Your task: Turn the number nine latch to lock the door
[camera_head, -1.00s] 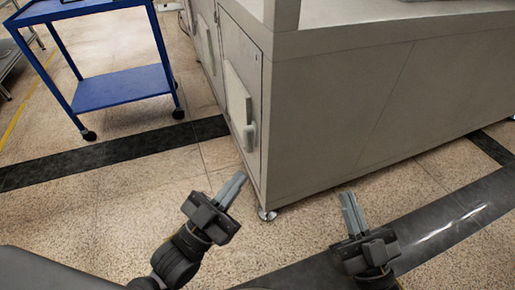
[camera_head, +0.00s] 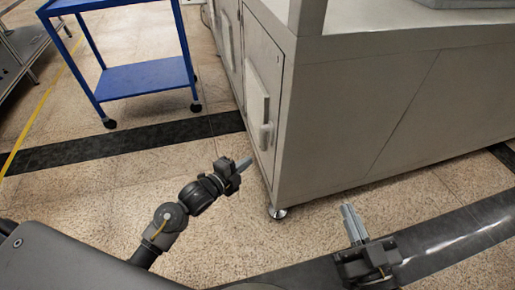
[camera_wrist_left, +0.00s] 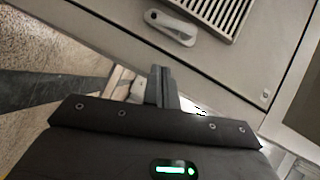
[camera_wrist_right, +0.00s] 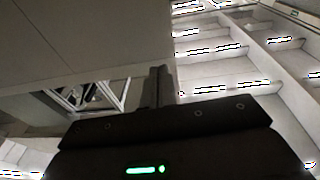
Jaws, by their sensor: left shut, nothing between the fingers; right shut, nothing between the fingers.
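A grey cabinet door (camera_head: 262,75) is on the left side of the large machine, and it looks flush with the frame. A light grey latch handle (camera_head: 266,137) sits low on this door. In the left wrist view the latch (camera_wrist_left: 170,27) shows at the top, beside a vent grille (camera_wrist_left: 212,12). No number is legible on it. My left gripper (camera_head: 246,163) is shut and empty, below and a little left of the latch, apart from it.
The large grey machine (camera_head: 370,120) fills the right side and stands on a small foot (camera_head: 277,212). A blue cart (camera_head: 145,78) on wheels stands at the back left. The speckled floor between cart and machine is clear, with a dark stripe (camera_head: 110,150).

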